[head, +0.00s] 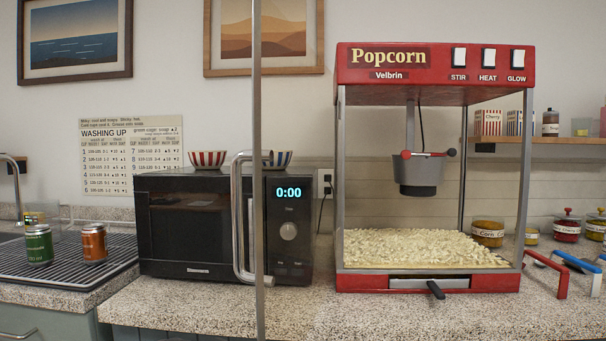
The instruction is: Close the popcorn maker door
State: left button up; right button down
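The red popcorn maker (434,68) stands on the speckled counter at the right in the head view. Its front is open, and popcorn (420,247) lies on its floor under the hanging grey kettle (418,175). Its door seems to be swung out toward me on the left side. A tall thin grey upright (257,90), which looks like the door's free edge, runs the full picture height in front of the microwave. A curved metal handle (238,215) is on this upright. Any clear pane is hard to make out. Neither of my grippers is in view.
A black microwave (190,225) stands behind the upright, with striped bowls (207,159) on top. Green (39,245) and orange (93,244) cans stand on the drying mat at the left. Jars (567,226) and red- and blue-handled tools (547,272) are to the right.

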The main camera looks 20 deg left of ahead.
aim_at(256, 155)
jog(key=i+j+z, duration=0.15)
jog(key=j, duration=0.2)
jog(key=i+j+z, duration=0.15)
jog(key=j, duration=0.15)
jog(key=j+z, duration=0.1)
jog(key=j, duration=0.25)
jog(key=i+j+z, duration=0.15)
jog(key=j, duration=0.25)
